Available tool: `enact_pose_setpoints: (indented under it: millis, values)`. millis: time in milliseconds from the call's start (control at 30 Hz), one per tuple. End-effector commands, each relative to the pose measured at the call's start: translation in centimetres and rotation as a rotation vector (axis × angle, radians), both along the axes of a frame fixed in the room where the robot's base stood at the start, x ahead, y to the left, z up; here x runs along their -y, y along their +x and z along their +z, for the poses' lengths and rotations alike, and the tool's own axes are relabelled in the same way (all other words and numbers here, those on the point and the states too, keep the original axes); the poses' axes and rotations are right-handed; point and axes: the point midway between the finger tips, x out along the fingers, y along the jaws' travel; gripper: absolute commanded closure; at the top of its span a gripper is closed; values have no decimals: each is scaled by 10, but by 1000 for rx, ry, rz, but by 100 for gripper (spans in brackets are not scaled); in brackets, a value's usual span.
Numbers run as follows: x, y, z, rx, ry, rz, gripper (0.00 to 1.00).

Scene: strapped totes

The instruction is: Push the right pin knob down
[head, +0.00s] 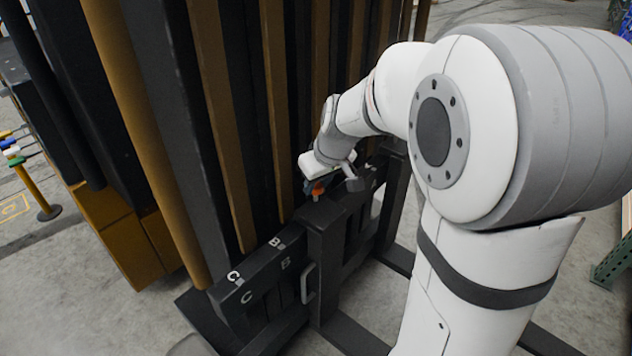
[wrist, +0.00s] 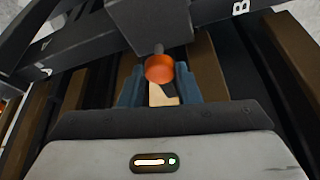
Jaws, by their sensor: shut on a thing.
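An orange pin knob (wrist: 159,68) sits on a short grey pin below a dark block in the wrist view. My gripper (wrist: 158,84) has its two blue-grey fingers on either side of the knob and is shut on it. In the head view the orange knob (head: 318,189) shows as a small patch at the top of the dark rail. My gripper (head: 316,183) is there beside it, and its white body partly hides the contact.
The dark rail (head: 262,268) carries white letters B and C and runs in front of tall brown and black slats (head: 215,120). A grey handle (head: 307,283) stands on the frame. Another small orange patch (wrist: 3,106) shows at the wrist view's left edge.

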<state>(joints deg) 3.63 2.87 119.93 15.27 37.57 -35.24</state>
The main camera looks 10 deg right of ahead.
Motion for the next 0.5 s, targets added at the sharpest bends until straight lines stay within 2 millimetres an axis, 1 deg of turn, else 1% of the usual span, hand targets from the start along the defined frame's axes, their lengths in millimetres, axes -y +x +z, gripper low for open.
enact_pose_setpoints:
  millis: [33, 133, 367, 500]
  values:
    - [0, 0, 0, 0, 1, 0, 93]
    - [0, 0, 0, 0, 1, 0, 100]
    - [0, 0, -2, -1, 1, -1, 100]
    - [0, 0, -13, -1, 1, -1, 100]
